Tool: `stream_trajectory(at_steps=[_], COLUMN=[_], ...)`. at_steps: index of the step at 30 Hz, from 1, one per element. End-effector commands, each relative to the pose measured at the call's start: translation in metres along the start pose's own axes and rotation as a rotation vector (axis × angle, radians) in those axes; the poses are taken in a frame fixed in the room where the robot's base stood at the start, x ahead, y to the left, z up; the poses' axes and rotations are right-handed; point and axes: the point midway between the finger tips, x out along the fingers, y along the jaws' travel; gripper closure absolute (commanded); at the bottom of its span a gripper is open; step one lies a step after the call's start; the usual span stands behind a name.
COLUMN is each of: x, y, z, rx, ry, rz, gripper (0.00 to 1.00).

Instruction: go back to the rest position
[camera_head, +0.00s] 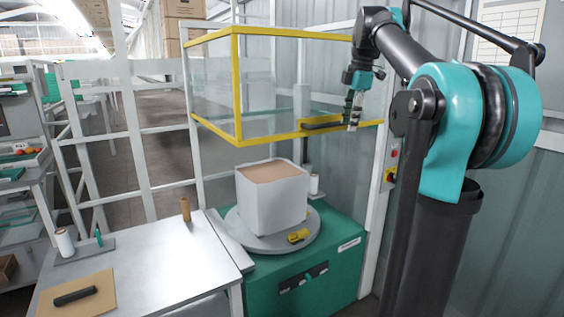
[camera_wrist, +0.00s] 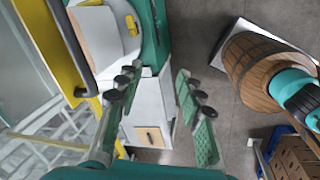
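My gripper (camera_head: 353,118) hangs high at the end of the arm in the head view, fingers pointing down. It is beside the yellow-framed clear guard, near its right end; I cannot tell the exact gap. In the wrist view, my gripper (camera_wrist: 158,85) is open, with its two green-padded fingers wide apart and nothing between them. A white lined box (camera_head: 271,198) with a brown top stands on the grey round turntable (camera_head: 260,242) of a green machine (camera_head: 335,250), below and left of the gripper.
The yellow-framed guard (camera_head: 237,90) is raised over the box. A metal table (camera_head: 165,262) stands at the left, with a brown board (camera_head: 92,299), a dark handheld item (camera_head: 75,296) and a wooden-looking upright piece (camera_head: 185,209). White railings (camera_head: 135,130) and shelving (camera_head: 32,190) stand beyond.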

Motion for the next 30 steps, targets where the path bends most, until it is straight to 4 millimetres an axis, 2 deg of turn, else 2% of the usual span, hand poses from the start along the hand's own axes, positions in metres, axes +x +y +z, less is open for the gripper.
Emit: stream_trajectory(at_steps=[5, 11, 17, 21, 24, 27, 30], x=[0.064, 0.154, 0.24, 0.295, 0.33, 0.356, 0.374], y=[-0.022, -0.071, -0.142, -0.205, -0.251, -0.293, -0.323], z=[-0.001, -0.006, -0.015, -0.022, -0.028, -0.033, -0.036], rx=[0.246, 0.602, 0.958, 1.206, 1.374, 1.517, 1.622], ry=[-0.013, -0.022, -0.014, 0.0, 0.015, 0.032, 0.044], rz=[0.023, 0.063, 0.106, 0.139, 0.159, 0.178, 0.19], gripper=[0.62, 0.62, 0.62, 0.62, 0.62, 0.62, 0.62])
